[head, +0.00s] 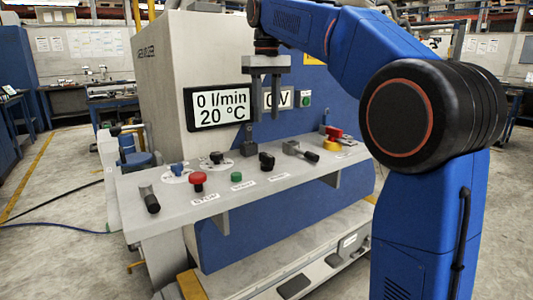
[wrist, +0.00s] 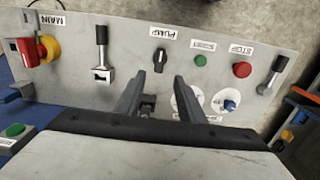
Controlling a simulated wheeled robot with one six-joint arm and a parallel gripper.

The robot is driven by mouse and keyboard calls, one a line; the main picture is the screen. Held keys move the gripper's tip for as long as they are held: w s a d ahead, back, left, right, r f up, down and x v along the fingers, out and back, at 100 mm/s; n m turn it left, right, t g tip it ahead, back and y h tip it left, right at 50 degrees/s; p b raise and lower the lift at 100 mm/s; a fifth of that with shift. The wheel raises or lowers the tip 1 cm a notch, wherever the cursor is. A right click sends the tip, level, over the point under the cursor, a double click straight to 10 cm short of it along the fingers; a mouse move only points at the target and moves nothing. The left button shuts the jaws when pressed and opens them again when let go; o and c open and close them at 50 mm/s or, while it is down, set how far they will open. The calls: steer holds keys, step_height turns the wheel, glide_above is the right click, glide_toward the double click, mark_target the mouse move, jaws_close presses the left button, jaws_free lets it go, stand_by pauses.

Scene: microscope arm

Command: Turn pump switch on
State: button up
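The pump switch (head: 266,161) is a small black rotary knob on the sloped grey control panel (head: 140,192). In the wrist view the pump switch (wrist: 160,60) sits below its upside-down PUMP label (wrist: 172,32). My gripper (head: 265,118) points down above the panel in the head view, apart from the knob. Its two fingers are spread with nothing between them. In the wrist view my gripper (wrist: 156,82) has the knob just beyond and between its fingertips. The display (head: 220,107) reads 0 l/min and 20 °C.
A red button (head: 198,178) and a green button (head: 236,177) stand left of the knob. A lever with a black handle (head: 310,156) and the red-and-yellow main switch (head: 333,135) stand to its right. A second lever (head: 151,201) is at the panel's left end.

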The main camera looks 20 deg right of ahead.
mark_target(267, 154)
step_height(267, 154, down, 13)
stand_by(0.4)
jaws_close()
